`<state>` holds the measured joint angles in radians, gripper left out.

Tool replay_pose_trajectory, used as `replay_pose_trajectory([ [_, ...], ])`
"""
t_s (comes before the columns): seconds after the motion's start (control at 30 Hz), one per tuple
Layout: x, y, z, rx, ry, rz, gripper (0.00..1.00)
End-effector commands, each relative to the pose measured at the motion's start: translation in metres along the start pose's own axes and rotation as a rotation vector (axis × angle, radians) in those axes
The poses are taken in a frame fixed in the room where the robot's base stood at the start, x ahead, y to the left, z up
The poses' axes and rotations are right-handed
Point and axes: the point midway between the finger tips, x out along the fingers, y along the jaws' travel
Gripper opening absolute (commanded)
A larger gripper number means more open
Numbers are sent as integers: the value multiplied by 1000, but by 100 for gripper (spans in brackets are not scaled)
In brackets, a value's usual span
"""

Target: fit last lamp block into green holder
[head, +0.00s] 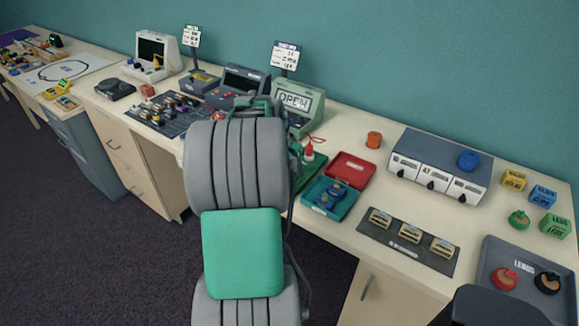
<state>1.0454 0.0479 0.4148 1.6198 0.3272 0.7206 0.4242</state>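My grey and green arm rises through the middle of the view and covers part of the desk. I cannot make out my gripper's fingers; the end of the arm is hidden behind its own links. A green flat piece (311,172), partly covered by my arm, lies beside it with a red-and-white bottle on it; I cannot tell whether it is the green holder. At the right are small labelled blocks, yellow (513,180), blue (542,196) and green (554,226); I cannot tell which is the lamp block.
An open red-and-teal case (320,203) holds blue parts. A grey-white instrument box (435,163) stands by the wall. A dark mat (380,234) bears yellowish pieces. A grey tray (497,252) holds round red and black items. Small bare desk patches lie between them.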

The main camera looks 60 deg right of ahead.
Motion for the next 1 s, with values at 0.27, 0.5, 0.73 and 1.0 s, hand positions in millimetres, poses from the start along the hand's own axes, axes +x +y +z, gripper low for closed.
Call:
replay_pose_trajectory([
  [0.27,4,0,1,0,0,0,8],
  [0.5,5,0,2,0,0,0,53],
  [0.73,6,0,3,0,-1,1,56],
  [1.0,-1,0,0,0,-1,1,73],
])
